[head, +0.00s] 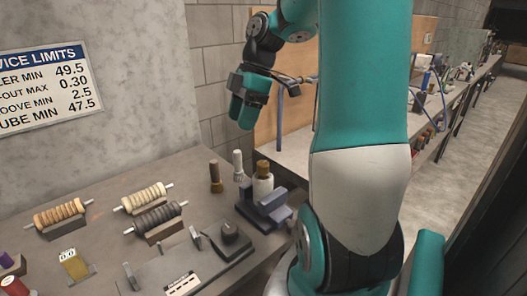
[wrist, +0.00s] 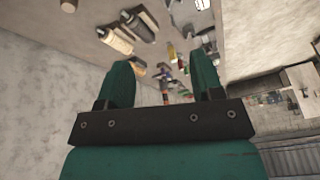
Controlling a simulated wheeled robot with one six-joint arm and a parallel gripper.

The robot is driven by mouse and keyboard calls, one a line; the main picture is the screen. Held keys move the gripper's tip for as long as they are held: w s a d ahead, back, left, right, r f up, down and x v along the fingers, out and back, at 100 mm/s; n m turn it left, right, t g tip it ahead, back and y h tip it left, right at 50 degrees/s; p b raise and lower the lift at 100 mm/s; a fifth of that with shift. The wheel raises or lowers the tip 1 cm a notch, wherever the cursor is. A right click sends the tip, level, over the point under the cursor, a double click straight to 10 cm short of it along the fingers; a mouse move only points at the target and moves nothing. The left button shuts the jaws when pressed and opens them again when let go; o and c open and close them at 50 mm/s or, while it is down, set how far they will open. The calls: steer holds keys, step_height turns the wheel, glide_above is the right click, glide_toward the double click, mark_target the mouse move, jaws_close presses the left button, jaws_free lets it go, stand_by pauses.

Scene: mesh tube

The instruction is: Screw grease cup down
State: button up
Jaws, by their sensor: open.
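My gripper (head: 240,118) is raised above the back of the bench in the head view, fingers pointing down. In the wrist view its two teal fingers (wrist: 160,62) are apart with nothing between them. Below and a little right of it in the head view stands a pale cylinder with a brown top (head: 263,182), at a blue-grey vise (head: 264,206). It may be the grease cup, but I cannot tell for sure. The gripper is well clear of it. How far the cap is screwed down is too small to tell.
A brown-handled upright piece (head: 215,177) and a pale one (head: 238,166) stand left of the vise. Several ribbed rollers (head: 145,197) lie on stands on the bench (head: 105,192). A flat fixture (head: 190,262) lies in front. A wall sign (head: 43,88) hangs at left.

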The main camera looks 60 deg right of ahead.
steer(key=n+p, duration=0.1)
glide_toward(264, 162)
steer(key=shift+t, duration=0.3)
steer(key=x, duration=1)
steer(key=shift+s+a+f+p, duration=0.2)
steer(key=shift+s+p, duration=0.1)
steer(key=shift+p, duration=0.1)
steer(key=c, duration=0.9)
